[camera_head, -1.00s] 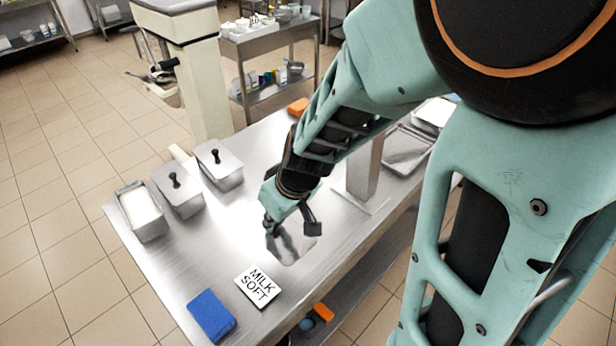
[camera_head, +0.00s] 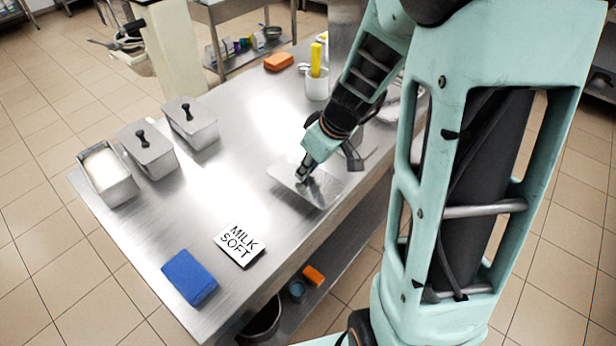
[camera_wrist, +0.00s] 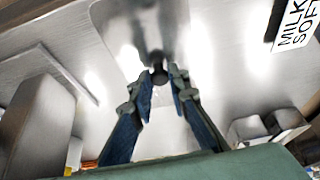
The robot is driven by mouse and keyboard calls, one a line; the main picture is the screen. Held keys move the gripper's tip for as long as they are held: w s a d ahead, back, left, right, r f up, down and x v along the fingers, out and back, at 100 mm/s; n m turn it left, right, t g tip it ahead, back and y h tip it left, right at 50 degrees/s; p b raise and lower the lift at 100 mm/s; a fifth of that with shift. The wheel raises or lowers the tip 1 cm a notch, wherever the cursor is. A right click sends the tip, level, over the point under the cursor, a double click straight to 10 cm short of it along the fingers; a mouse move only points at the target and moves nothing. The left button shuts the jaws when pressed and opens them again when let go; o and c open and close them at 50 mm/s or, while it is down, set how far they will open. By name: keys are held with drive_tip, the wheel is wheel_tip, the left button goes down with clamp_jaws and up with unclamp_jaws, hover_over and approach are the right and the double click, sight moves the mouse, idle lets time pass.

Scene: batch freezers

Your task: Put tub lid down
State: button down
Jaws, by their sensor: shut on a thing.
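My gripper (camera_head: 303,177) is shut on the knob of a metal tub lid (camera_head: 322,191), near the front right side of the steel table. The lid looks about level and very close to the tabletop; I cannot tell whether it touches. In the wrist view, my gripper's fingers (camera_wrist: 160,78) stand on either side of the lid's dark knob (camera_wrist: 158,72), with the shiny lid (camera_wrist: 118,30) beyond. An open tub (camera_head: 108,180) with white contents stands at the table's left end. Beside it are two tubs with lids on, a middle one (camera_head: 148,158) and a farther one (camera_head: 192,128).
A MILK SOFT card (camera_head: 239,244) and a blue sponge (camera_head: 190,278) lie on the steel table (camera_head: 235,185) at the near end. A white cup (camera_head: 317,88) with a yellow-handled tool and an orange sponge (camera_head: 279,61) are at the back. The table's middle is clear.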

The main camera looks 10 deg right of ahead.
sight(309, 178)
drive_tip(key=shift+w+d+f+b, duration=0.15)
drive_tip(key=shift+f+b, duration=0.4)
drive_tip(key=shift+f, duration=0.4)
drive_tip(key=shift+s+d+f+b, duration=0.15)
drive_tip(key=shift+f+b, duration=0.4)
drive_tip(key=shift+f, duration=0.35)
drive_tip(key=shift+w, duration=0.1)
drive_tip(key=shift+f, duration=0.15)
drive_tip(key=c, duration=1.8)
unclamp_jaws()
drive_tip(key=shift+c, duration=0.2)
drive_tip(key=shift+r, duration=0.5)
drive_tip(key=p+v, duration=0.1)
drive_tip(key=v, duration=1)
drive_tip(key=shift+r, duration=0.15)
